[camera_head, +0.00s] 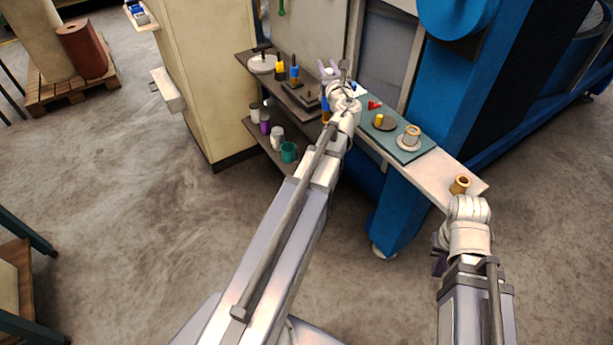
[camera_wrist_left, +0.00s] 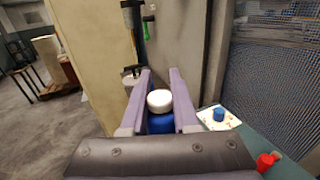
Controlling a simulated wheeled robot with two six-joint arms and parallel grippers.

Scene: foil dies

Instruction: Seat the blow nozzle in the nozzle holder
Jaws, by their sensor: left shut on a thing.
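My left gripper (camera_head: 328,68) is over the far end of the bench, beside the shelf unit. In the left wrist view its two purple fingers (camera_wrist_left: 161,100) are shut on a blue piece with a round white top (camera_wrist_left: 160,98). I cannot tell for sure that this is the blow nozzle; its lower part is hidden by the gripper. No nozzle holder can be identified for certain. A dark block (camera_head: 312,94) stands on the upper shelf, partly behind my arm. My right gripper (camera_head: 440,258) hangs beside the bench's near end, mostly hidden by its own wrist.
The upper shelf (camera_head: 283,88) holds yellow and blue black-topped tools (camera_head: 294,74) and a white round dish (camera_head: 262,63). Cups stand on the lower shelf. The bench mat (camera_head: 425,143) carries a red piece (camera_head: 374,104), a yellow piece and a flanged tan part (camera_head: 411,137). A brown bushing (camera_head: 460,185) stands nearer.

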